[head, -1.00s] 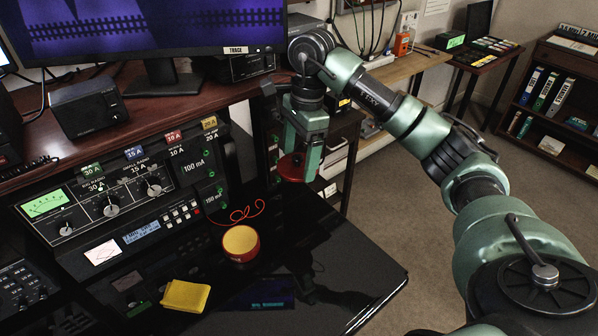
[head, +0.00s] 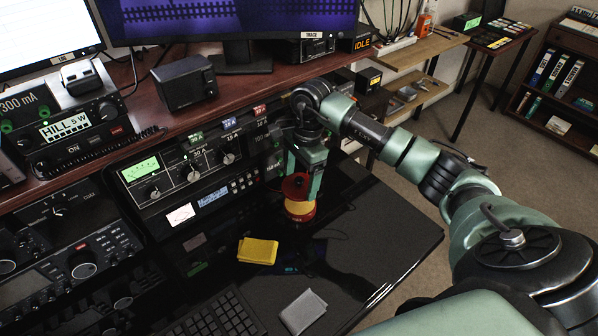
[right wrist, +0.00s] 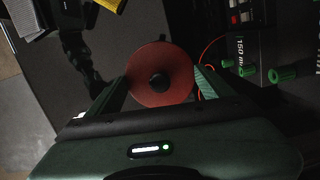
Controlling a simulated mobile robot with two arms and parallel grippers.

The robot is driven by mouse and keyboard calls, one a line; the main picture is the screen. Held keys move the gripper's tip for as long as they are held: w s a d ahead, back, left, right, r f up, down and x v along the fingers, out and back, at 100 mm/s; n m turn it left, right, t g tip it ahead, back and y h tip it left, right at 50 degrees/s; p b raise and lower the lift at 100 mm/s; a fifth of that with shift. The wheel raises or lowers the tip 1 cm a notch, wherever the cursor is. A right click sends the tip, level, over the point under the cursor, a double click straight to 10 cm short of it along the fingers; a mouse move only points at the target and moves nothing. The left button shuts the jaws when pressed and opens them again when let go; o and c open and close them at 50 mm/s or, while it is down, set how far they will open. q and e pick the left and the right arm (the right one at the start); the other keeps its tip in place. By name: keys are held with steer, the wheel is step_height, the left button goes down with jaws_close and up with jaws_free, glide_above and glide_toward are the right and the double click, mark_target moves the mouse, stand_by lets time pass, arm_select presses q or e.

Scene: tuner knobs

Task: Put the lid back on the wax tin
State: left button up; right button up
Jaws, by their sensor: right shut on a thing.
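The round red lid (head: 295,185), with a dark knob at its centre, is held between the fingers of my right gripper (head: 304,182). The right wrist view shows the lid (right wrist: 176,87) face-on between both fingers of the gripper (right wrist: 158,88). The wax tin (head: 300,208), red outside and yellow inside, stands on the black desk directly below the lid. Some yellow shows under the lid's near edge, so the lid looks a little above the tin; I cannot tell whether they touch. The lid hides the tin in the right wrist view. My left gripper is out of view.
A yellow cloth (head: 258,251) lies left of the tin and a grey block-like item (head: 303,311) lies nearer. The radio panel with knobs (head: 190,170) stands close behind. A thin red cable (right wrist: 208,48) runs near the gripper. The desk's right side is clear.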

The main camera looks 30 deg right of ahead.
mark_target(301, 187)
steer(key=shift+d+f+b, duration=0.15)
steer(key=shift+f+b, duration=0.2)
steer(key=shift+f, duration=0.4)
step_height(301, 187, down, 2)
steer(key=shift+f+b, duration=0.25)
steer(key=shift+b, duration=0.4)
steer(key=shift+f+b, duration=0.9)
steer(key=shift+f, duration=0.15)
steer(key=shift+b, duration=0.3)
steer(key=shift+f+b, duration=0.1)
steer(key=shift+b, duration=0.35)
stand_by(0.5)
stand_by(0.3)
steer(key=o, duration=1.4)
steer(key=shift+c, duration=0.2)
